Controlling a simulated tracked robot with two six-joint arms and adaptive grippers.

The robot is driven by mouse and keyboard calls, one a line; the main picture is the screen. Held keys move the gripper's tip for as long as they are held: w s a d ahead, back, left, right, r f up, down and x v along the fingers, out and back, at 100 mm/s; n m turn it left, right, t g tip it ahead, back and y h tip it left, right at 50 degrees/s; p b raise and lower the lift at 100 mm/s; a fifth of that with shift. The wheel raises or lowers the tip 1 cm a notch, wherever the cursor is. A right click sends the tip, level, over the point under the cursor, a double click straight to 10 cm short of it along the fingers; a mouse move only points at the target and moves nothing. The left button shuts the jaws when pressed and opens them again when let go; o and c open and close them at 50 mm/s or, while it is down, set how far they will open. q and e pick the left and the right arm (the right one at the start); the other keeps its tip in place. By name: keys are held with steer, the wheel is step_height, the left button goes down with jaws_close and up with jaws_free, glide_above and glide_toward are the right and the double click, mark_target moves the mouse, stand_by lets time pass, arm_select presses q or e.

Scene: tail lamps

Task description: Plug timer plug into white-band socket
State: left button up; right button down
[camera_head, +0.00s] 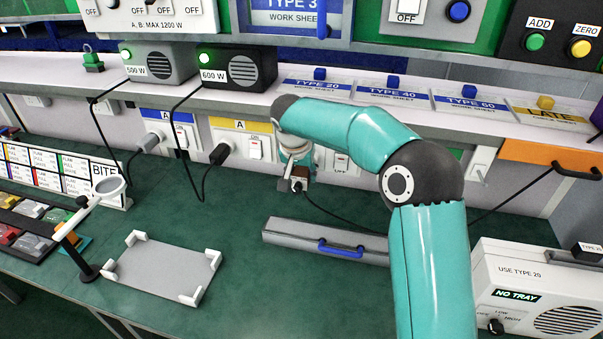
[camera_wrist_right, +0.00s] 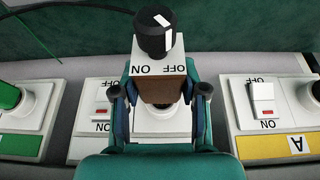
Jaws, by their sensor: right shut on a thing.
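The timer plug (camera_wrist_right: 158,62), a brown block with a white ON/OFF face and a black knob, is between the fingers of my right gripper (camera_wrist_right: 158,95). In the head view the timer plug (camera_head: 299,184) is small and partly covered by the gripper (camera_head: 296,168). The white-band socket (camera_wrist_right: 150,122) is behind the plug, with its switch (camera_wrist_right: 103,100) to the left in the wrist view. The plug lines up with the socket in that view, but I cannot tell whether it is seated. The contact is hidden. My left gripper is not in view.
The yellow-band socket (camera_wrist_right: 262,146) is beside it, with a black plug (camera_head: 220,153) in it. A grey case with a blue handle (camera_head: 345,250) lies on the green bench below. A white tray (camera_head: 165,268) and a stand (camera_head: 85,230) are at left. A black cable (camera_head: 335,213) trails below the gripper.

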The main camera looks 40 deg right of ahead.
steer(key=shift+w+d+p, duration=0.75)
steer(key=shift+d+p, duration=0.1)
steer(key=shift+d, duration=0.1)
steer(key=shift+w+d, duration=0.1)
stand_by(0.8)
steer(key=shift+w+d, duration=0.2)
stand_by(0.4)
steer(key=c, duration=0.5)
jaws_free()
steer(key=shift+c, duration=0.2)
